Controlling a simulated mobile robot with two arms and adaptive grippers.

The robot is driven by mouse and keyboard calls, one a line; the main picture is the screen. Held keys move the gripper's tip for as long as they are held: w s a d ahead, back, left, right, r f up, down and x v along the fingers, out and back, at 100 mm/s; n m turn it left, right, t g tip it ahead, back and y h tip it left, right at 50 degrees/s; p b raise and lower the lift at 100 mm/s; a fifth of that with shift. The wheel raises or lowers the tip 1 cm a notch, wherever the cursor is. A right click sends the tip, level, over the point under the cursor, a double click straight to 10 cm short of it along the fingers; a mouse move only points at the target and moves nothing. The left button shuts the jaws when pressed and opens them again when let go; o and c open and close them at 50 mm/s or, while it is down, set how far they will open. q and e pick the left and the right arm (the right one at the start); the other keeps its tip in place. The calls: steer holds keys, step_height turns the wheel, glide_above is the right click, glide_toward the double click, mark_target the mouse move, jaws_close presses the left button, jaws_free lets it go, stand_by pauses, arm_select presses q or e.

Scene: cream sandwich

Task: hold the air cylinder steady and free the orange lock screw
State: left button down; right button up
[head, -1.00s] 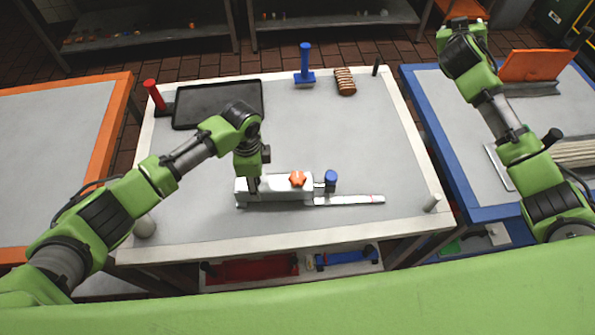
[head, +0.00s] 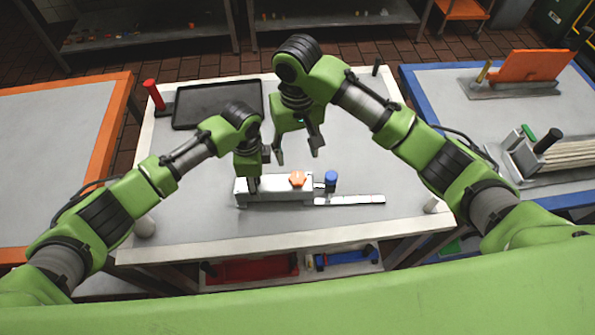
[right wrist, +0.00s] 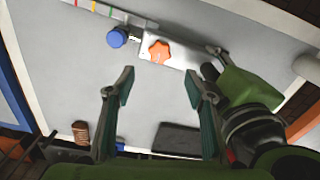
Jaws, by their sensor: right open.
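The air cylinder (head: 275,191) is a pale grey block lying on the white-edged table, with a flat strip (head: 350,199) out to the right and a blue knob (head: 331,178) at that end. The orange lock screw (head: 298,178) is a star-shaped knob on top; it also shows in the right wrist view (right wrist: 160,51). My left gripper (head: 254,184) is at the cylinder's left end, its fingers shut about the body, partly hidden. My right gripper (head: 298,157) is open and empty, pointing down above and slightly behind the screw, apart from it.
A black tray (head: 190,108) and a red-handled tool (head: 154,95) are at the table's back left. Orange- and blue-edged tables flank this one. The table's front is clear.

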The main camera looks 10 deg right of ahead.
mark_target(298, 177)
step_height(298, 177, down, 10)
stand_by(0.4)
steer(key=c, duration=1.1)
